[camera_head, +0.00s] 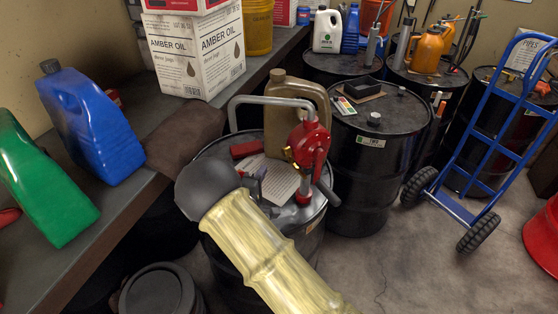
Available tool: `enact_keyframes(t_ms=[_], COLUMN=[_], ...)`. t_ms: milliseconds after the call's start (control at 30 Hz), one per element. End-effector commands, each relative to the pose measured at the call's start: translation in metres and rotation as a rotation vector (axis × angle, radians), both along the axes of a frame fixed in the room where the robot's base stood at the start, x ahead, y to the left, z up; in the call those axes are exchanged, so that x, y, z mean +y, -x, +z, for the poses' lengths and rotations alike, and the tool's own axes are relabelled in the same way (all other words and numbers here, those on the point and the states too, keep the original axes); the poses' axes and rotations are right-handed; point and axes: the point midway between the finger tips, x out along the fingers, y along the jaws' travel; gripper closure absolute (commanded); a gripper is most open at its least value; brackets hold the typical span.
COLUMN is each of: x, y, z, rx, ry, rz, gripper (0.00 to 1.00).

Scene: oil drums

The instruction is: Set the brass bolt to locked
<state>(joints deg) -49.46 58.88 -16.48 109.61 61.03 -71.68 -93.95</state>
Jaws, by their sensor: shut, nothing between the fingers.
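A small brass piece (289,154), which looks like the bolt, sits on the left side of the red hand pump (312,150). It is too small to tell its setting. The pump stands on the lid of a black drum (235,140), with a grey bent pipe (265,99) running left from it. My arm comes in from below in a yellow sleeve and ends in a dark grey rounded wrist. My gripper (256,180) shows only in part beyond the wrist, low over the drum lid, left of and below the brass piece. It is shut and empty, apart from the pump.
A paper sheet (277,180), a red block (246,149) and a tan jug (290,88) crowd the drum top. Another black drum (365,170) stands close behind right. A bench (120,210) with jugs borders the left. A blue hand truck (490,130) stands right; floor between is clear.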

Motion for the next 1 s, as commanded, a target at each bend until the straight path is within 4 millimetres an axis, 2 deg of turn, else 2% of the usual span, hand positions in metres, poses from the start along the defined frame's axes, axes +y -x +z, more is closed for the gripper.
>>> enact_keyframes(t_ms=[167,500,800,1000], x=[-0.006,-0.024,-0.034,-0.05], y=[-0.013,-0.063,-0.095,-0.082], z=[0.002,0.003,0.002,0.003], rx=[0.0,0.0,-0.001,0.003], ry=[-0.001,-0.002,-0.002,0.0], rz=[-0.005,-0.005,-0.003,-0.003], gripper=[1.0,1.0,1.0,1.0])
